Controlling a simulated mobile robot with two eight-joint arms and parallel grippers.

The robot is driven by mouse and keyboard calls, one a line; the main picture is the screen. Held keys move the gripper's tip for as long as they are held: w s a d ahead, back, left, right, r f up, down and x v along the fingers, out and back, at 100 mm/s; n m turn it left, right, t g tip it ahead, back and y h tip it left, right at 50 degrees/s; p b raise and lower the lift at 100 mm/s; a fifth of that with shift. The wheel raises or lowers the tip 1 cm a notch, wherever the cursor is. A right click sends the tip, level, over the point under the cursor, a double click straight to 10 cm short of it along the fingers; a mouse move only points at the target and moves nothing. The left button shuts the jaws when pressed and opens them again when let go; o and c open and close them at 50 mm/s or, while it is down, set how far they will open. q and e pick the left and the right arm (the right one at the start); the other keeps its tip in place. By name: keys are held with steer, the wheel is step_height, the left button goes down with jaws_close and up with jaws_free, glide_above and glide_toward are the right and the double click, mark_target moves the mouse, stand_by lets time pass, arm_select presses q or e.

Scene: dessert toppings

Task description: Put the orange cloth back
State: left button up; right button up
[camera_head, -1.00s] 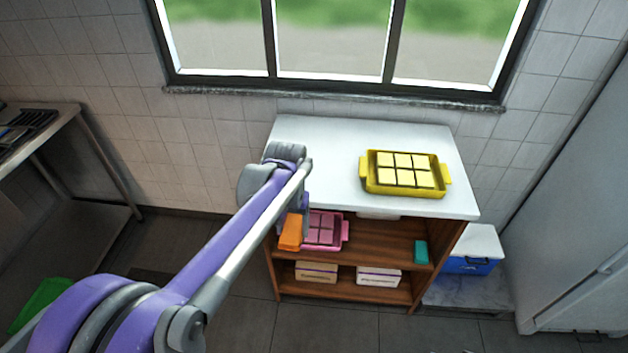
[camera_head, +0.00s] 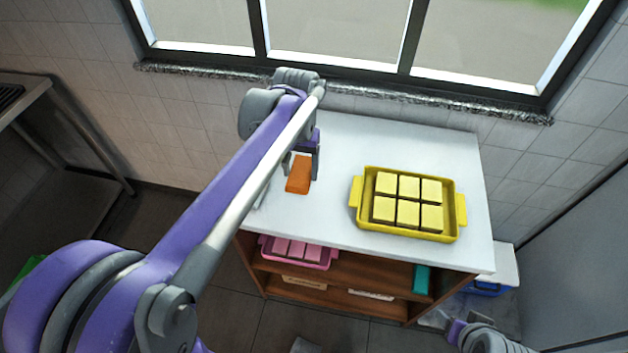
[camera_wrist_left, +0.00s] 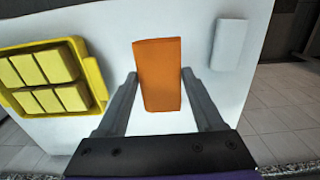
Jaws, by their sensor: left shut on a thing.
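The orange cloth (camera_head: 299,175) looks like a folded block. It is over the left part of the white counter top (camera_head: 340,222); I cannot tell whether it touches the surface. My left gripper (camera_head: 302,160) is shut on it. In the left wrist view the orange cloth (camera_wrist_left: 158,72) sits between the two fingers of my left gripper (camera_wrist_left: 160,88). Part of my right arm shows at the bottom right of the head view, with its gripper (camera_head: 442,320) too unclear to read.
A yellow tray (camera_head: 357,193) with several pale yellow blocks stands right of the cloth. A light grey block (camera_wrist_left: 230,45) lies on the other side. On the shelf below are a pink tray (camera_head: 297,262) and a teal item (camera_head: 422,279). A window sill (camera_head: 400,96) runs behind.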

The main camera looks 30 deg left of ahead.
arm_select(q)
steer(key=shift+f, duration=0.35)
glide_above(302, 202)
step_height(302, 202, down, 5)
steer(key=shift+s+f, duration=0.1)
steer(key=shift+s, duration=0.05)
steer(key=shift+f+b, duration=0.35)
steer(key=shift+f, duration=1.6)
steer(key=shift+f, duration=0.1)
steer(key=o, duration=0.9)
steer(key=shift+f, duration=0.15)
steer(key=shift+c, duration=0.2)
steer(key=o, duration=0.4)
steer(key=shift+o, duration=0.2)
